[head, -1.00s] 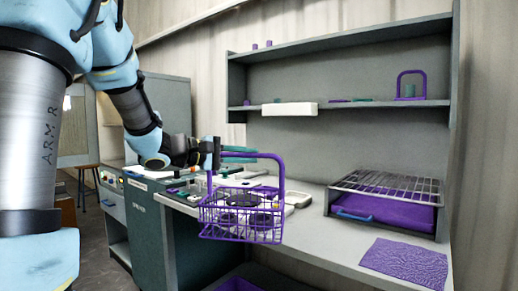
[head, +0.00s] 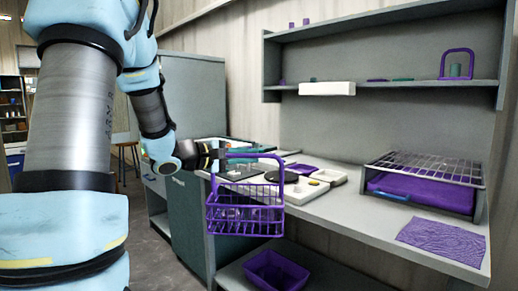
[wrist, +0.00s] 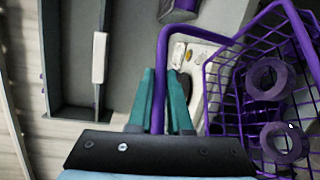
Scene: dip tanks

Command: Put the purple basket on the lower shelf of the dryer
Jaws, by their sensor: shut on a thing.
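The purple wire basket (head: 245,215) hangs by its tall handle in the head view, in front of the bench edge. My gripper (head: 222,155) is shut on the handle near its upper left corner. In the wrist view the teal fingers (wrist: 166,98) flank the handle, and the basket (wrist: 235,120) is at right with dark purple ring-shaped parts inside. A low unit with a wire rack on top (head: 425,166), which looks like the dryer, stands on the bench at right, apart from the basket. Its lower level (head: 420,192) is purple, with a blue handle at the front.
A purple textured mat (head: 442,241) lies on the bench before the rack unit. A purple bin (head: 276,271) sits on the shelf below the bench. Wall shelves (head: 400,84) hold a white box and small items. Trays and dishes crowd the bench behind the basket.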

